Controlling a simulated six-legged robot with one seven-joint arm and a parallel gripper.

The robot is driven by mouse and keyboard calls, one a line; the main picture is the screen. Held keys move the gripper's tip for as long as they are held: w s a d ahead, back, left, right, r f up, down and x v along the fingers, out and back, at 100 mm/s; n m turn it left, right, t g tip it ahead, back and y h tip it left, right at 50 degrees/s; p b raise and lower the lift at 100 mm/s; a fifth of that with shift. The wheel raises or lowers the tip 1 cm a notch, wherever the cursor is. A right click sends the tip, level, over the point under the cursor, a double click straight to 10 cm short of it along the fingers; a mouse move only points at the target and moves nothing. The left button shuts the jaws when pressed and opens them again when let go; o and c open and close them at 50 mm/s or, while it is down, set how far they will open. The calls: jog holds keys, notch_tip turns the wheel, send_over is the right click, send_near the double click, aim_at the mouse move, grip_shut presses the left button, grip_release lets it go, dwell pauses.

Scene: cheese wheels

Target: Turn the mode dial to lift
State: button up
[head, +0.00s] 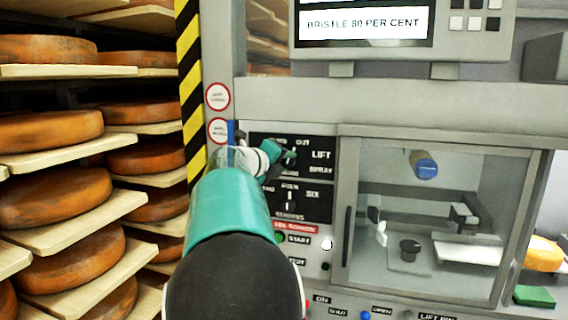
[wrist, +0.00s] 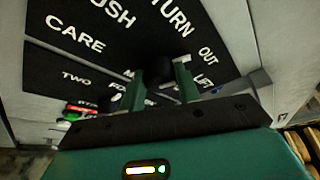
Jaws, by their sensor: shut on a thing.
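The black mode dial (wrist: 157,70) sits on a black panel between my gripper's two green fingers in the wrist view. My gripper (wrist: 160,80) is shut on it. In the head view my gripper (head: 279,153) reaches the upper black panel (head: 320,142) and covers most of the dial. The word LIFT (head: 321,155) is printed to the right of the gripper, with OUT above it and SPRAY below. In the wrist view LIFT (wrist: 203,83) lies just right of the right finger. I cannot tell which word the dial points at.
A second dial (head: 291,198) is on the panel below, near SIX. Start and test buttons lie under it. A glass-fronted chamber (head: 430,220) stands to the right. Shelves of cheese wheels (head: 60,200) fill the left. A display (head: 365,22) reads BRISTLE 80 PER CENT.

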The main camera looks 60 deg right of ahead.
jog(key=m+t+y, duration=0.1)
jog(key=m, duration=0.2)
jog(key=shift+s+r+t, duration=0.1)
jog(key=shift+r+t, duration=0.05)
jog(key=shift+t, duration=0.25)
jog(key=m+t+y, duration=0.1)
jog(key=m+t, duration=0.1)
jog(key=m, duration=0.1)
jog(key=shift+s+m, duration=0.15)
jog(key=shift+m, duration=0.15)
jog(key=o, duration=1)
jog(key=shift+c, duration=0.2)
jog(key=v, duration=1.3)
jog(key=shift+a+r, duration=0.25)
jog(key=shift+a, duration=0.1)
jog(key=shift+s, duration=0.15)
